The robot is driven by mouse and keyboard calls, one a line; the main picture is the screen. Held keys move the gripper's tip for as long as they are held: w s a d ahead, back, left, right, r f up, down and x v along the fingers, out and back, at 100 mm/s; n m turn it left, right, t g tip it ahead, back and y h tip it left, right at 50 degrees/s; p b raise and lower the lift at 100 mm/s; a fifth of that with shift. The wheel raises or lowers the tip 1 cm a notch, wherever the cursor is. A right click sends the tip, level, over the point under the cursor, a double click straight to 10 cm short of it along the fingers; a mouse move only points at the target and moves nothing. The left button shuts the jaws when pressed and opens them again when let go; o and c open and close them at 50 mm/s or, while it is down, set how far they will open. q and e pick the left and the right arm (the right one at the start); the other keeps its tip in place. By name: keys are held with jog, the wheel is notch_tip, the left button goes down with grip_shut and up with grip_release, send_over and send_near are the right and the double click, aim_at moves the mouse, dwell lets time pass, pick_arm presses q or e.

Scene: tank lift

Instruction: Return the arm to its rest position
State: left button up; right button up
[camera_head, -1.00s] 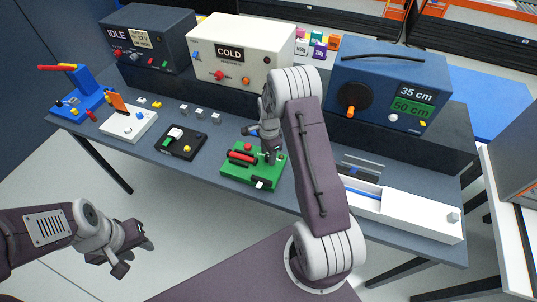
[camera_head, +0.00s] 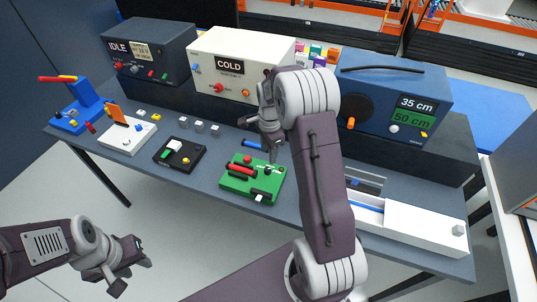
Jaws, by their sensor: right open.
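My right arm reaches in over the front of the table (camera_head: 222,160). Its gripper (camera_head: 263,138) is open, above the table just behind the green board (camera_head: 236,184), and part of it is hidden by the arm. The green board carries a red bar and small knobs; the gripper looks apart from it. A small blue cylinder (camera_head: 253,145) lies on the table by this gripper. My left gripper (camera_head: 135,270) hangs over the floor at lower left, clear of the table, with its fingers apart and nothing between them.
Along the back stand a blue IDLE box (camera_head: 170,52), a white COLD box (camera_head: 265,50) and a blue box (camera_head: 385,75) marked 35 cm and 50 cm. A black board (camera_head: 180,153), white board (camera_head: 128,138) and blue lever stand (camera_head: 80,108) are left. A white slide unit (camera_head: 425,226) is right.

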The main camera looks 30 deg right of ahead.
jog(key=s+a+r+n+b, duration=0.1)
jog(key=s+a+r+n, duration=0.3)
jog(key=a, duration=0.4)
jog(key=s+a+f+n, duration=0.1)
jog(key=s+n, duration=0.6)
jog(key=s+a+f+n, duration=0.2)
jog(key=s+n, duration=0.5)
jog(key=shift+a+f+t, duration=0.2)
jog(key=shift+t, duration=0.1)
jog(key=shift+s, duration=0.1)
